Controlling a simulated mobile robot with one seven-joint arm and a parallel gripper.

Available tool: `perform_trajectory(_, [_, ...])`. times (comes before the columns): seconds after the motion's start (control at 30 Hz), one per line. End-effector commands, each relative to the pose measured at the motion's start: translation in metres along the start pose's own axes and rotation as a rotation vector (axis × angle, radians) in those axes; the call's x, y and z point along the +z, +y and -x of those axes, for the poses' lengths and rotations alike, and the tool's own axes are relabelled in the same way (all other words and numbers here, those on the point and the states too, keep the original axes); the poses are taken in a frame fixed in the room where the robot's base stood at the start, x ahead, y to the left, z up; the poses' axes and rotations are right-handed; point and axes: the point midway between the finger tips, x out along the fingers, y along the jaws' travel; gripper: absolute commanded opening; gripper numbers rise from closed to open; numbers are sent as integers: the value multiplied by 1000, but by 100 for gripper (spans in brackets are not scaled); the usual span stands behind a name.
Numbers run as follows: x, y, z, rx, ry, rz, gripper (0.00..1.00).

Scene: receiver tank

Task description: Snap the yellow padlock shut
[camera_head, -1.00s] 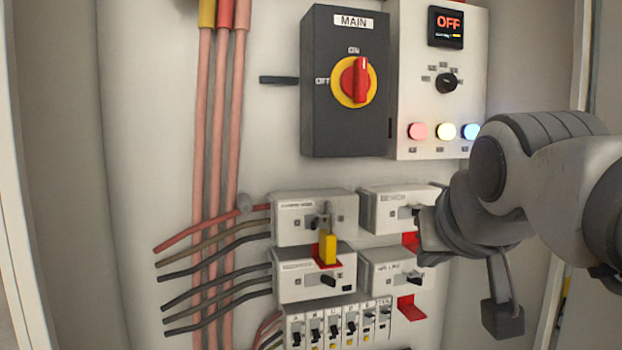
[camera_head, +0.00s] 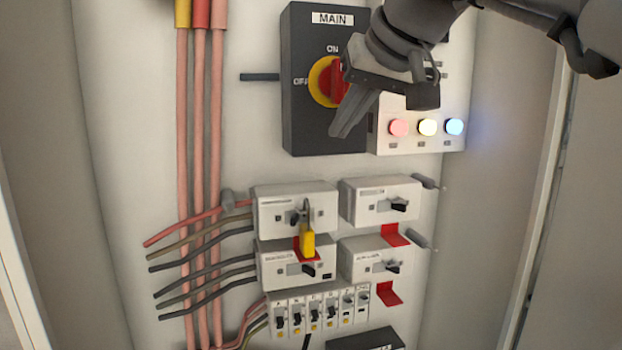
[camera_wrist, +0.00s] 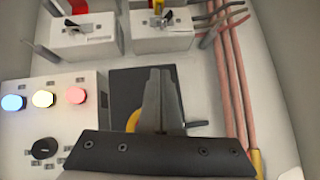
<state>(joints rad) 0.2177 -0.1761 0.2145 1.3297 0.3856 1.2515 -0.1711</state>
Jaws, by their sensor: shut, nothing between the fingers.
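The yellow padlock (camera_head: 307,240) hangs at the upper left breaker unit (camera_head: 290,197), in front of a red tab (camera_head: 299,254). Its grey shackle rises above the body, by the unit's black lever; I cannot tell whether the shackle is latched. In the wrist view a small bit of yellow (camera_wrist: 157,5) shows at the top edge over a red patch. My gripper (camera_head: 345,130) is shut and empty, up in front of the MAIN switch box, well above the padlock and apart from it. Its closed fingers (camera_wrist: 160,90) also show in the wrist view.
The MAIN box (camera_head: 305,120) with its red and yellow rotary switch (camera_head: 325,85) is behind my gripper. Right of it is a panel with lit lamps (camera_head: 427,127). Other breaker units (camera_head: 375,262), red tabs and small switches (camera_head: 315,313) surround the padlock. Cables run at left.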

Motion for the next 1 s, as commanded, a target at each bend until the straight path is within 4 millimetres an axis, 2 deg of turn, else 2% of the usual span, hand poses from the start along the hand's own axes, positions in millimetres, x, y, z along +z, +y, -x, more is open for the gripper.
perform_trajectory(0.33, [1, 0, -1, -2, -3, 0, 0])
perform_trajectory(0.47, [1, 0, -10, -1, -5, -1, 0])
perform_trajectory(0.57, [1, 0, -25, -2, -7, -1, 0])
perform_trajectory(0.93, [1, 0, -104, -3, -7, -2, 0])
perform_trajectory(1.0, [10, 0, -109, 0, -4, -1, 0])
